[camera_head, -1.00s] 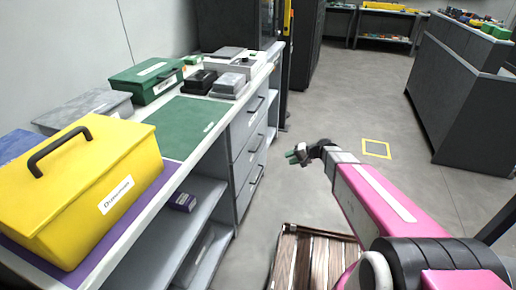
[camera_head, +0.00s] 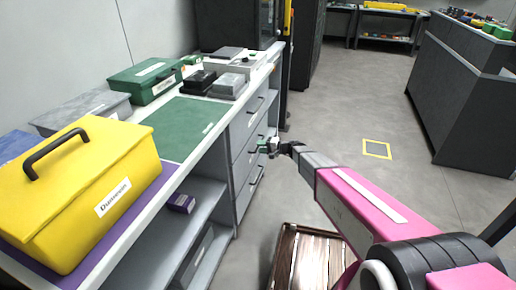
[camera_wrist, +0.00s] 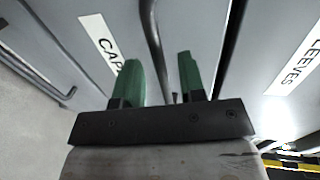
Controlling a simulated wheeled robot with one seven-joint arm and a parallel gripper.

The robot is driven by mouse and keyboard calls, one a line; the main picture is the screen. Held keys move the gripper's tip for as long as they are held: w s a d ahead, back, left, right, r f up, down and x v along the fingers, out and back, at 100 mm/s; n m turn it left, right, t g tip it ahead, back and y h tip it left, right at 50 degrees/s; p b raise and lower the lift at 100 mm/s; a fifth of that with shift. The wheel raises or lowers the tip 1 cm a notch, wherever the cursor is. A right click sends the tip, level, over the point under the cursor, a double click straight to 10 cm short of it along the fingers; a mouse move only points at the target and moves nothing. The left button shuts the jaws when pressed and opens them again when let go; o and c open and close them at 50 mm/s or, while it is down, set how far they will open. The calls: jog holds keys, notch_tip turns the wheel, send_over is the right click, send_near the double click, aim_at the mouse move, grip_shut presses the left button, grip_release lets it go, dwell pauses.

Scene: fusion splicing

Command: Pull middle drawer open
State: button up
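The grey drawer unit has three stacked drawers, and the middle drawer (camera_head: 241,161) looks shut. Its dark bar handle (camera_wrist: 153,42) runs down between my green fingertips in the wrist view. A white label starting "CAP" (camera_wrist: 105,42) sits on the drawer face beside it. My gripper (camera_head: 266,146) is at the middle drawer's front in the head view. In the wrist view my gripper (camera_wrist: 160,80) is open, with a finger on each side of the handle. I see gaps between handle and fingers. The far part of the handle is cut off by the frame edge.
A drawer labelled "LEEVES" (camera_wrist: 296,66) lies to the right in the wrist view. The lower drawer's handle (camera_head: 257,175) is just below my gripper. A wooden crate (camera_head: 283,258) stands on the floor in front.

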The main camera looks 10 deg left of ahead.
jog(key=shift+x, duration=1.05)
grip_shut()
jog(key=f+v, duration=0.3)
jog(key=v, duration=1.2)
jog(key=d+f+v, duration=0.1)
jog(key=f+v, duration=0.2)
jog(key=v, duration=1.3)
jog(key=shift+d+f, duration=0.2)
jog(key=shift+w, duration=0.1)
grip_release()
